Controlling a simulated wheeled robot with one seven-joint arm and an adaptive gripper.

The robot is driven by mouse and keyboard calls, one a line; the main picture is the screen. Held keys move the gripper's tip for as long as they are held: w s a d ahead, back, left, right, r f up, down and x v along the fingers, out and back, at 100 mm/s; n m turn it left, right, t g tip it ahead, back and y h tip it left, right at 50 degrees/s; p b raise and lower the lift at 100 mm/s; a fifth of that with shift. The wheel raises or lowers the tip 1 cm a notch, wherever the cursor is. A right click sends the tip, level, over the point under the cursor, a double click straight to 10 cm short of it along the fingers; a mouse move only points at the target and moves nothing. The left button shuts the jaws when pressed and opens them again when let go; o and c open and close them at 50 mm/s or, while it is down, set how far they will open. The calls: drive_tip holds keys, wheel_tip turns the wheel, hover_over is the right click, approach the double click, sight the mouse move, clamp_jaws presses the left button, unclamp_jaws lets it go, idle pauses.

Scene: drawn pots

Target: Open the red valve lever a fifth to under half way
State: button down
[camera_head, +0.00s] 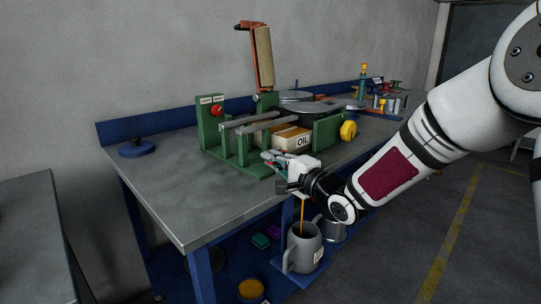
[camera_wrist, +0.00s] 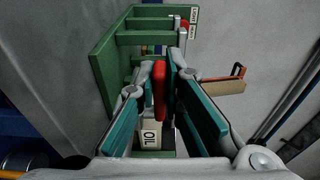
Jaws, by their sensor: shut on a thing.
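My gripper (camera_wrist: 162,90) is shut on the red valve lever (camera_wrist: 159,98), which stands between the two teal finger pads in the wrist view. In the head view my gripper (camera_head: 276,158) is at the front of the green rig, and the lever is mostly hidden behind the fingers. A box labelled OIL (camera_head: 291,139) sits in the rig; its label also shows in the wrist view (camera_wrist: 149,138). A thin amber stream (camera_head: 303,214) runs down into a grey mug (camera_head: 304,250) below the bench edge. The valve body is hidden.
The green rig (camera_head: 236,160) carries a red knob (camera_head: 217,110), metal bars and a yellow knob (camera_head: 348,130). A raised red arm with a tan grip (camera_head: 265,60) stands behind. The grey bench top (camera_head: 175,185) is clear at the front left.

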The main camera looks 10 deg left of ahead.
drive_tip(key=shift+s+d+n+g+y+p, duration=0.1)
drive_tip(key=shift+d+n+g+y+p, duration=0.35)
drive_tip(key=shift+n+g+y+p, duration=0.65)
drive_tip(key=shift+d+g+p, duration=0.2)
drive_tip(key=shift+g+p, duration=0.3)
drive_tip(key=shift+p, duration=0.35)
drive_tip(key=shift+s+f+n+g+y, duration=0.1)
drive_tip(key=shift+n+g+y, duration=0.2)
drive_tip(key=c, duration=1.7)
unclamp_jaws()
drive_tip(key=shift+d, duration=0.15)
drive_tip(key=v, duration=1.1)
drive_tip(key=shift+s+d, duration=0.25)
drive_tip(key=shift+d, duration=0.05)
